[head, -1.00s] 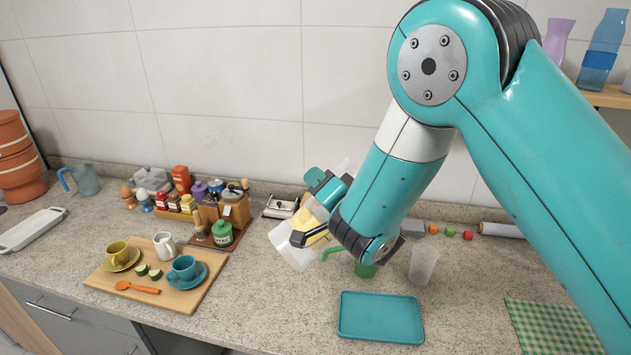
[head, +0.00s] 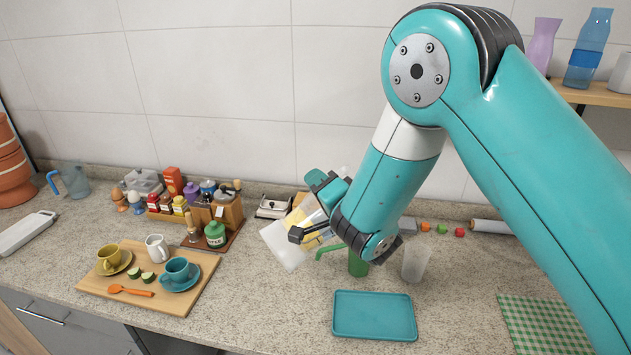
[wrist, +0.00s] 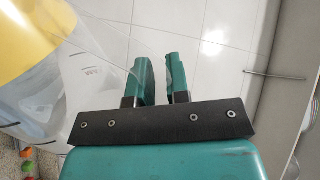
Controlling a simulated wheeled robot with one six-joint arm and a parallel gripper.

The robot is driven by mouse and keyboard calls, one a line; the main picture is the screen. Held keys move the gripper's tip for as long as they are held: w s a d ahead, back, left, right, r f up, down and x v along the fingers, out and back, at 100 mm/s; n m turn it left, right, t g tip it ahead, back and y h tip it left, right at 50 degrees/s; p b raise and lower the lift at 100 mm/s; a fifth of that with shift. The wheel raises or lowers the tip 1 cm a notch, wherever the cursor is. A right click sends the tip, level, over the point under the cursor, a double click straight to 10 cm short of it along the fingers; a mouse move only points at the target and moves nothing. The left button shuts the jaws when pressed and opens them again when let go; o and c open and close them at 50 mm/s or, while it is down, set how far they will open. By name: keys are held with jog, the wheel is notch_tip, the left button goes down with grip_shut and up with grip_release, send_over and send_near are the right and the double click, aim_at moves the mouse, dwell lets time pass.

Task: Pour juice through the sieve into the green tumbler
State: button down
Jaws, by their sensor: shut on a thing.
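My gripper (head: 312,208) is shut on a clear jug (wrist: 105,40) holding yellow juice (wrist: 22,38). The jug appears tilted; in the head view its juice (head: 316,222) shows beside my gripper, and my wrist hides much of the jug. Its grip point is hard to see in the wrist view. The green tumbler (head: 357,264) stands on the counter just right of and below my gripper, its top hidden behind my wrist. A green handle (head: 329,249), apparently the sieve's, sticks out to the left at the tumbler's top. The sieve's bowl is hidden.
A frosted cup (head: 415,263) stands close right of the tumbler. A teal tray (head: 375,335) lies in front. A white sheet-like thing (head: 281,247) is left of my gripper. A wooden board (head: 187,297) with cups is further left. The counter between is clear.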

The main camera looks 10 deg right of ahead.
jog(key=shift+w+d+f+m+p, duration=0.35)
jog(key=shift+d+f+m+p, duration=0.15)
jog(key=shift+d+m+p, duration=0.35)
jog(key=shift+a+r, duration=0.1)
jog(key=shift+r+n+p, duration=0.15)
jog(key=shift+n+p, duration=0.3)
jog(key=shift+p, duration=0.2)
jog(key=n+p, duration=0.2)
jog(key=shift+r+n+p, duration=0.25)
jog(key=shift+n+p, duration=0.15)
jog(key=n+p, duration=0.2)
jog(key=n, duration=0.1)
jog(key=shift+r+y, duration=0.2)
jog(key=shift+y, duration=0.1)
jog(key=shift+f+n+g+p, duration=0.1)
jog(key=shift+n+g+p, duration=0.2)
jog(key=shift+n+p, duration=0.1)
jog(key=shift+r+p, duration=0.2)
jog(key=shift+p, duration=1)
